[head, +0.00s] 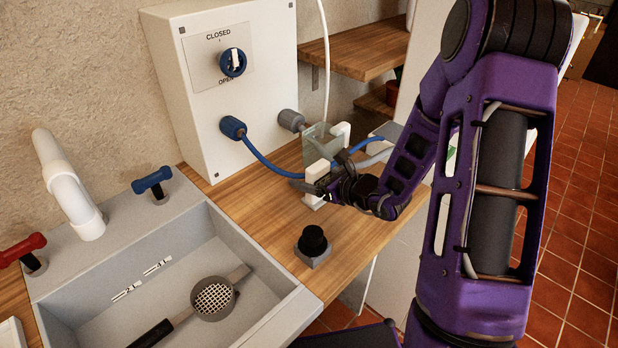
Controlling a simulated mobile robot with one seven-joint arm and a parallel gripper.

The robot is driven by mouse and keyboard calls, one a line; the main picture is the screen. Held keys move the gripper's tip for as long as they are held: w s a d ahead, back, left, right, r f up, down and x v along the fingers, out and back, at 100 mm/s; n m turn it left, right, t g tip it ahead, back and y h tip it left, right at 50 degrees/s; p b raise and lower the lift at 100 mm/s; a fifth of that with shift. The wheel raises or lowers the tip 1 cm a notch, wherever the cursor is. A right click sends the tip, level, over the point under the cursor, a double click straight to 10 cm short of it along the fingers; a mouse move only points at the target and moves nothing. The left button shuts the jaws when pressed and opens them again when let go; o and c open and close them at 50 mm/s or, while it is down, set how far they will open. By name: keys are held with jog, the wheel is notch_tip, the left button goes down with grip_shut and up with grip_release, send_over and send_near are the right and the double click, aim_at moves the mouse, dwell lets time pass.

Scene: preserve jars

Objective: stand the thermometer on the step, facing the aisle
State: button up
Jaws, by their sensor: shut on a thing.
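My gripper (316,187) is at the wooden counter (262,232), reaching in from the right. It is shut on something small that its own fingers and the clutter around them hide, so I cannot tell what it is. Right by the fingers stands a fixture with white posts (340,132) and a greenish see-through plate (319,146). I cannot make out a thermometer or tell which surface is the step. The red tiled floor (565,240) shows at the right.
A blue hose (262,160) and a grey one run from the white box (225,75) close to my gripper. A black knob on a grey base (313,245) stands in front. The sink (165,265) holds a strainer (213,298). Wooden shelves (355,48) are behind.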

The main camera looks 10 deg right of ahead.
jog(key=shift+f, duration=0.1)
jog(key=shift+f, duration=0.15)
jog(key=o, duration=1.5)
